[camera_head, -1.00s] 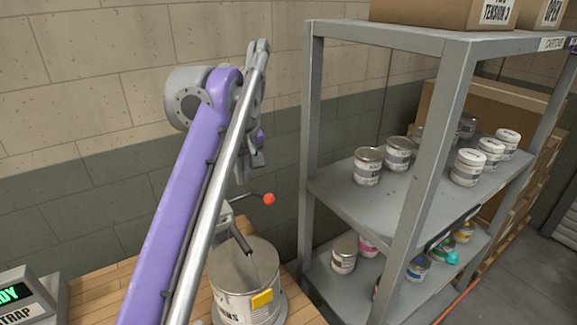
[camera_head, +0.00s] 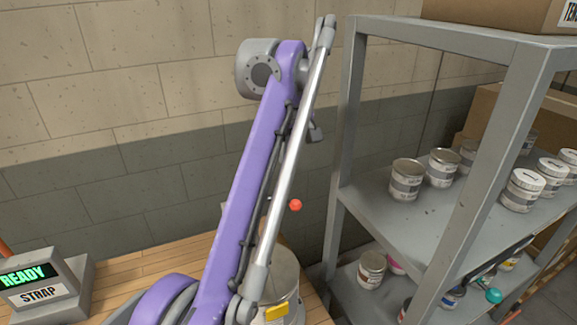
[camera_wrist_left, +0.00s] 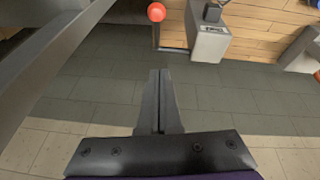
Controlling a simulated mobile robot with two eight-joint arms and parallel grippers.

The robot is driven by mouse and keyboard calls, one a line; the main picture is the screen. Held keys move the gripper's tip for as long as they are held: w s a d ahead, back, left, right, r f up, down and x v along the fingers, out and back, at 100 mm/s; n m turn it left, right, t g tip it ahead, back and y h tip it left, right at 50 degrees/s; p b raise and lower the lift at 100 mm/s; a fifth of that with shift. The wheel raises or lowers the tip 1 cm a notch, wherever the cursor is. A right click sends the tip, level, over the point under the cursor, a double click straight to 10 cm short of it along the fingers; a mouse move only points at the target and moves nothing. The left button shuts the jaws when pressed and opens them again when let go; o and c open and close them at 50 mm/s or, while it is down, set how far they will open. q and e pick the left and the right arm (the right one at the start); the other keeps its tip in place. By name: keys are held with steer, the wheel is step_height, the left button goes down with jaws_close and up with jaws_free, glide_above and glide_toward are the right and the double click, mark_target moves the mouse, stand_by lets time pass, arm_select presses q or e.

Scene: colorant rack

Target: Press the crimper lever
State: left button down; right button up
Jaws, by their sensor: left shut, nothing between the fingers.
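The crimper lever's red knob (camera_head: 295,205) shows just right of my purple left arm in the head view. The lever's rod is mostly hidden behind the arm. In the left wrist view the knob (camera_wrist_left: 156,12) is at the top edge, with a dark rod running from it to a grey block (camera_wrist_left: 208,40). My left gripper (camera_wrist_left: 160,72) is shut and empty, its fingertips apart from the knob and below it in that picture. In the head view the gripper is mostly hidden behind my arm, above the knob. My right gripper is not in view.
A grey shelf rack (camera_head: 345,150) with several small cans stands close right of the knob. A large can (camera_head: 285,290) stands on the wooden bench (camera_head: 150,262), partly behind my arm. A display box (camera_head: 38,285) reads READY and STRAP at left. A block wall is behind.

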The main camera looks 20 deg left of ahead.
arm_select(q)
steer(key=b, duration=0.3)
glide_above(289, 202)
steer(key=a, duration=0.2)
step_height(289, 202, down, 8)
steer(key=r, duration=0.1)
steer(key=d+f, duration=0.1)
steer(key=s+d+f, duration=0.1)
steer(key=shift+d+f+b, duration=0.35)
steer(key=shift+d+f, duration=0.05)
steer(key=shift+w, duration=0.1)
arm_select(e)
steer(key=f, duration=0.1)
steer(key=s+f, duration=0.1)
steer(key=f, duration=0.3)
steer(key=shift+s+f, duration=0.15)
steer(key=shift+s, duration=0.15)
arm_select(q)
steer(key=shift+s+d+f+t+y+b, duration=0.25)
steer(key=shift+f+t+y+b, duration=0.05)
steer(key=shift+f+b, duration=0.1)
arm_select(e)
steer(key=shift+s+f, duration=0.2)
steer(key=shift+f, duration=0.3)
